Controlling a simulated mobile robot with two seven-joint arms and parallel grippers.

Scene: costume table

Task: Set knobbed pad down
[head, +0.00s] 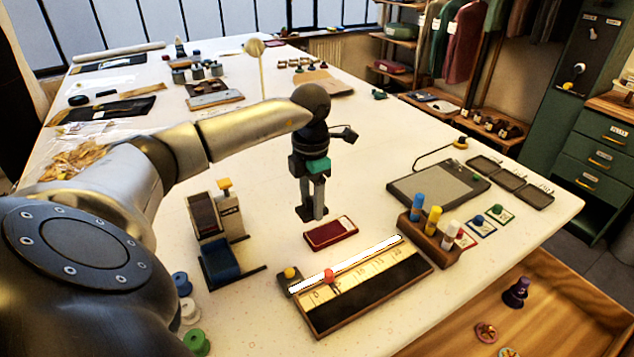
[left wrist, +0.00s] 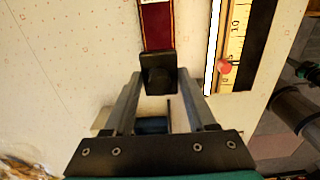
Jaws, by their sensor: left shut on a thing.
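My left gripper (head: 313,205) points down over the table and is shut on a small dark knobbed pad (left wrist: 157,73). In the head view the pad's dark block (head: 304,212) shows at the fingertips, mostly hidden by the fingers. The pad is behind and slightly left of a dark red rectangular tray (head: 330,233) with a pale border. In the left wrist view the pad overlaps the near end of this tray (left wrist: 158,25). I cannot tell whether the pad touches the table.
A ruler board (head: 365,286) with a white rod and red knob lies in front. A wooden rack of colored pegs (head: 433,240) stands right of it. A stand with a blue block (head: 220,260) is at left. Bare tabletop lies right of the gripper, before a grey tablet (head: 437,188).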

